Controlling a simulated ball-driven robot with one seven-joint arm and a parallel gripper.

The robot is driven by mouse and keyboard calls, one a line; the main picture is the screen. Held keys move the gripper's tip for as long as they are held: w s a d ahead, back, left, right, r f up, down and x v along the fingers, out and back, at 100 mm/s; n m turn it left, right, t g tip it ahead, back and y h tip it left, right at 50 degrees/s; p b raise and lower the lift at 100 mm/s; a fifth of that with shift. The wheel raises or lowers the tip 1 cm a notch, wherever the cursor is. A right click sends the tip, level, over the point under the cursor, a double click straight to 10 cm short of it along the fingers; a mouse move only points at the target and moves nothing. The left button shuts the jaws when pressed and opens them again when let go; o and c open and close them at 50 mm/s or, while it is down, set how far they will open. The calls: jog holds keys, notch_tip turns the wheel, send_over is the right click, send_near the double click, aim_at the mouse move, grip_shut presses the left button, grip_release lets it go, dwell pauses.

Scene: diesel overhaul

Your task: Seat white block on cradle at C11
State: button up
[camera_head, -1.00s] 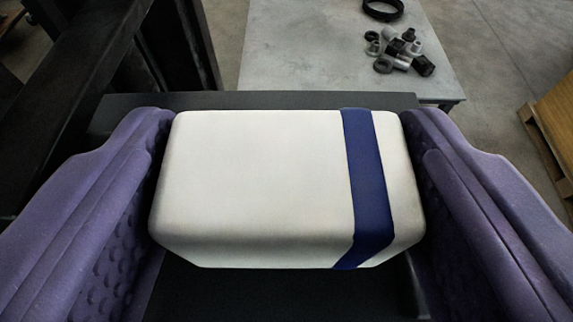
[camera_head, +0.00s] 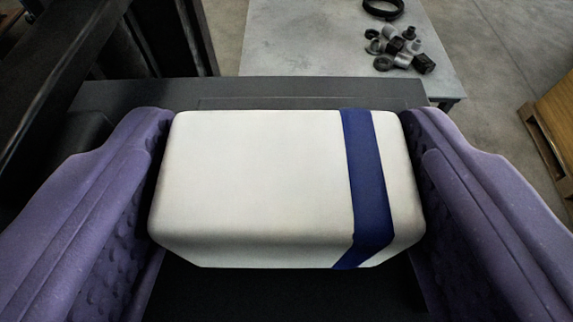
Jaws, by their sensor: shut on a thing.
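The white block (camera_head: 260,180) with a dark blue stripe near its right end fills the middle of the view. My gripper (camera_head: 287,190) is shut on it, with one purple textured finger against its left end and one against its right end. A dark grey flat-topped structure (camera_head: 250,90) lies behind and below the block; it may be the cradle, but no C11 mark shows. The block hides much of it. I cannot tell whether the block touches it.
A grey table (camera_head: 310,40) stands beyond, with a black ring (camera_head: 383,8) and several small dark and metallic parts (camera_head: 400,52) on it. A dark frame (camera_head: 165,40) rises at the upper left. A wooden pallet (camera_head: 552,110) lies on the floor at right.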

jog(key=shift+f+b, duration=0.4)
jog(key=o, duration=1.1)
jog(key=shift+s, duration=0.15)
